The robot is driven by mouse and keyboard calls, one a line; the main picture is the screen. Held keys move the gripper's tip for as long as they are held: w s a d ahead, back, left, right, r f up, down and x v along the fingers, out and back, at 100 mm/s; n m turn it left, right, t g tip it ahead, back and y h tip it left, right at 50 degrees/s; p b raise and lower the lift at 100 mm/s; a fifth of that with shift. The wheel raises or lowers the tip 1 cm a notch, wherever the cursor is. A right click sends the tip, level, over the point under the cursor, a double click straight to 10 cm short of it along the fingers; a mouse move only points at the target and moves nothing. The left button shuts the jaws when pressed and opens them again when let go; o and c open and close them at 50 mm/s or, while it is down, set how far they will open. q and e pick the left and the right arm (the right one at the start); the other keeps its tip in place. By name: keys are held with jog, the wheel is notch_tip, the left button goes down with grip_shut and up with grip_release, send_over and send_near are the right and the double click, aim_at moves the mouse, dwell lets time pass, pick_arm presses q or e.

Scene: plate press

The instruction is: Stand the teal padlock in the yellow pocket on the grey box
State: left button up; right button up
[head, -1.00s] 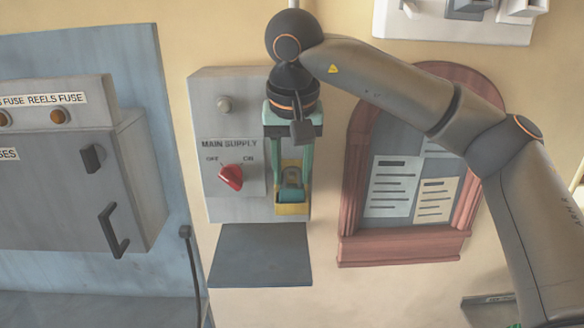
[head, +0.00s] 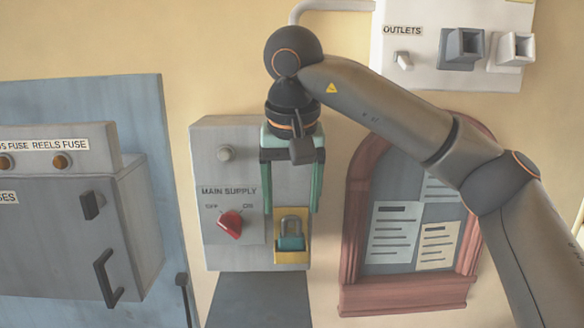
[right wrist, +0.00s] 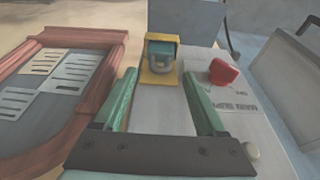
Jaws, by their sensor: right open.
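The teal padlock (head: 291,240) with its grey shackle stands upright in the yellow pocket (head: 291,257) on the front of the grey box (head: 225,260). In the right wrist view the padlock (right wrist: 162,54) sits inside the yellow pocket (right wrist: 150,78), apart from my fingers. My right gripper (head: 292,208) is open, its green fingers spread and empty, above the padlock in the head view. The right wrist view also shows both fingers (right wrist: 163,95) apart, with nothing between them. My left gripper is not in view.
A red switch knob (head: 230,224) is left of the pocket. A wood-framed notice board (head: 352,240) is close on the right. A grey ledge (head: 260,300) lies below the box, and a fuse cabinet (head: 60,230) stands at left.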

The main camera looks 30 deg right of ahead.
jog(key=d+v, duration=0.1)
jog(key=v, duration=0.6)
jog(key=shift+a+r, duration=0.4)
jog(key=shift+a, duration=0.15)
jog(key=shift+s+f, duration=0.1)
jog(key=shift+s, duration=0.1)
